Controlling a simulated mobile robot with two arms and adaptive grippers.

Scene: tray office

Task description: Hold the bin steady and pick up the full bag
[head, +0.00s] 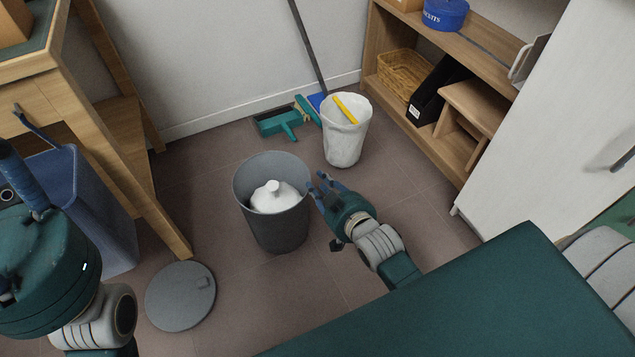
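A dark grey bin (277,232) stands upright on the floor in the middle of the head view. A full white bag (276,196) with a knotted top sits inside it, below the rim; its lower part is hidden. My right gripper (322,183) is at the bin's right side, its blue fingers spread beside the rim. It looks open and empty; I cannot tell whether a finger touches the bin. My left gripper (22,160) is at the far left edge, partly out of frame, well away from the bin. Its fingertips are not clear.
A round grey lid (180,296) lies on the floor. A white-lined bin (345,140) stands behind right, near a teal dustpan (282,122). A blue bin (92,205) and wooden desk (125,150) are left. A wooden shelf (430,125) and white cabinet (555,130) are right.

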